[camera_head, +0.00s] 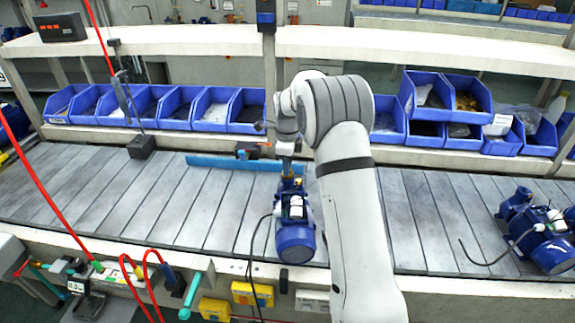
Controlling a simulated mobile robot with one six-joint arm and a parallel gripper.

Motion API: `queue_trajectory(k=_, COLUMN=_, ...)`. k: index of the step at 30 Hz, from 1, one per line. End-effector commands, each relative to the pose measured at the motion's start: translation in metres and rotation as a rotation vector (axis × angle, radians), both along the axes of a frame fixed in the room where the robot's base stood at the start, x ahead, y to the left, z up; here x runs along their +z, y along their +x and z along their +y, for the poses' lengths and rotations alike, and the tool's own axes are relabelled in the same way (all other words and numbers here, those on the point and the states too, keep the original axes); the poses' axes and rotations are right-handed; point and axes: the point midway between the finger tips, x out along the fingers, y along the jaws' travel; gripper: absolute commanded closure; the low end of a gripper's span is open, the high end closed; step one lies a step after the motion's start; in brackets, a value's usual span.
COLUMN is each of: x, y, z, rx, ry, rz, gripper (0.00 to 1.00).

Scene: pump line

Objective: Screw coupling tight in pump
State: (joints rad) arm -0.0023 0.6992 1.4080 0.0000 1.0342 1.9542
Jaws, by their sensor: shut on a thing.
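A blue pump (295,238) stands on the grey slatted conveyor in the middle of the view, with a black cable hanging from it over the front edge. My white arm reaches in from the bottom right and bends down over the pump's far end. My gripper (290,170) is just above the top of the pump's far end and points down. It is shut on a small part there, likely the coupling, which is mostly hidden by the gripper. I cannot tell how far the coupling sits in the pump.
A second blue pump (543,238) with a cable lies at the right. A blue bar (222,162) lies across the conveyor behind the first pump. Blue bins (212,106) line the back shelf. A black stand (141,146) and red hoses are at the left.

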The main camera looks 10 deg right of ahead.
Motion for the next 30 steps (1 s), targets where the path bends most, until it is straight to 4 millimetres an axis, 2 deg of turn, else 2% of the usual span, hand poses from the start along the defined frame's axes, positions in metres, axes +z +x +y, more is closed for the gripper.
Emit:
queue_trajectory(k=11, x=-0.001, y=-0.0002, z=0.0004, rx=-0.05, ry=0.0, rz=0.001, gripper=1.0)
queue_trajectory(k=21, x=-0.0011, y=0.0002, z=0.0001, rx=-0.329, ry=0.001, rz=0.001, gripper=1.0)
queue_trajectory(k=28, x=-0.001, y=0.0002, z=0.0001, rx=-0.344, ry=0.001, rz=0.001, gripper=1.0)
queue_trajectory(k=29, x=-0.001, y=0.0002, z=0.0001, rx=-0.343, ry=0.001, rz=0.001, gripper=0.79)
queue_trajectory(k=30, x=-0.0009, y=0.0002, z=0.0001, rx=-0.343, ry=0.001, rz=0.001, gripper=0.76)
